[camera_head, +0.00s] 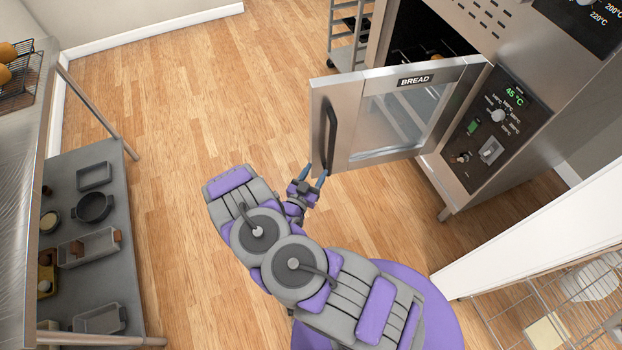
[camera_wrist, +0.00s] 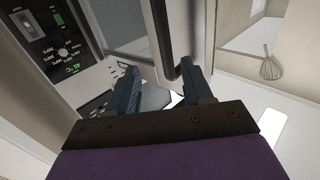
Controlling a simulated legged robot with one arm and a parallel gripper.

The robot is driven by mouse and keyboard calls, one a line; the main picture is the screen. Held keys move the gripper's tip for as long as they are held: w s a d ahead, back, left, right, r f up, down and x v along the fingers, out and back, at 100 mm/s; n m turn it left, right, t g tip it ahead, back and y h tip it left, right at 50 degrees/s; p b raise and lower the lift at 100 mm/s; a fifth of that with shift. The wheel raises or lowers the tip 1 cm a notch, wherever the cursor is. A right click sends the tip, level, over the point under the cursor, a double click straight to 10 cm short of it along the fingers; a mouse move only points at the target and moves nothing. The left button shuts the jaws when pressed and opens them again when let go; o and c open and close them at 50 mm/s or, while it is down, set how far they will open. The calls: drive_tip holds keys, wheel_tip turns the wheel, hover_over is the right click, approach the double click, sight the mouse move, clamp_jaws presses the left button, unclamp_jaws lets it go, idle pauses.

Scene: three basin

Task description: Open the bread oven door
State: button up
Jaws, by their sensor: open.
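The bread oven door (camera_head: 350,138) is swung well open toward me in the head view, with a BREAD label at its top and a glass window. Its dark curved handle (camera_head: 332,122) runs along the free edge; it also shows in the wrist view (camera_wrist: 160,35). My gripper (camera_head: 318,181) is at the lower end of the handle. In the wrist view my gripper (camera_wrist: 170,85) has its two fingers apart, with the handle's lower end between them, close to the right finger. I cannot tell whether they touch. The oven cavity (camera_head: 425,35) is dark inside.
The control panel (camera_head: 495,128) reads 45 °C right of the door. A rack (camera_head: 347,35) stands behind the door. A white partition (camera_head: 530,235) and wire basket (camera_head: 560,310) are at lower right. A metal shelf with pans (camera_head: 90,250) is at left. The wooden floor between is clear.

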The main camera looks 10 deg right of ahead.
drive_tip(key=shift+v, duration=1.25)
